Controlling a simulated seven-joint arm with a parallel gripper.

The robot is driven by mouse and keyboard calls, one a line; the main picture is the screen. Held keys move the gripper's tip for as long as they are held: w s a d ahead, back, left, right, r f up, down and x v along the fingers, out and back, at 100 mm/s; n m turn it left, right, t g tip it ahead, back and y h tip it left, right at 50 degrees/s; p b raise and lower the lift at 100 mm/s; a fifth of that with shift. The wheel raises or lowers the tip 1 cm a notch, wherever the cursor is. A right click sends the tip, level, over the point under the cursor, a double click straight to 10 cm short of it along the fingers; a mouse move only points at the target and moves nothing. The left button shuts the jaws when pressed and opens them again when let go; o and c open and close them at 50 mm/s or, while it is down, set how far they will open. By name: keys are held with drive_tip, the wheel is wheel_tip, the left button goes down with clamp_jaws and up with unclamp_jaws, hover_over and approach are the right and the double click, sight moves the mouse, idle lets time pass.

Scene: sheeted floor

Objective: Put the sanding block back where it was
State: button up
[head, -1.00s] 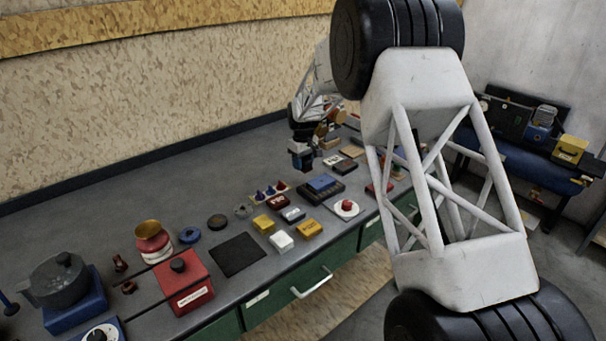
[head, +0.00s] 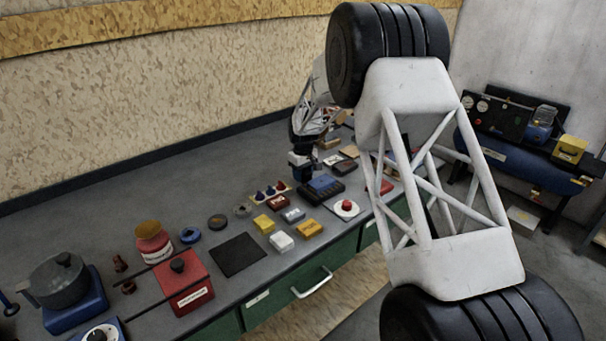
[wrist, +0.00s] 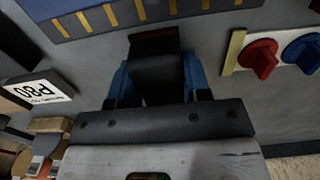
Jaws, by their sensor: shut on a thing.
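My gripper (wrist: 157,88) is shut on a dark block, which I take to be the sanding block (wrist: 154,68). The block sits between the blue fingers and has a dull red strip along its far end. In the head view my gripper (head: 301,175) is over the bench, just behind and left of a blue-and-black box (head: 323,188). The held block cannot be made out clearly there. In the wrist view a white label reading P80 (wrist: 42,88) is at the left, apart from the held block.
The blue box's edge with yellow marks (wrist: 120,14) lies just beyond the block. A pale rack with red and blue pegs (wrist: 234,50) is at the right. A dark mat (head: 238,255) lies bare.

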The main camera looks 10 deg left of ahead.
drive_tip(key=shift+f, duration=0.15)
drive_tip(key=o, duration=1.1)
drive_tip(key=shift+c, duration=0.2)
wheel_tip(320, 180, up, 12)
idle(0.7)
drive_tip(key=shift+d+r, duration=0.1)
drive_tip(key=shift+r, duration=0.15)
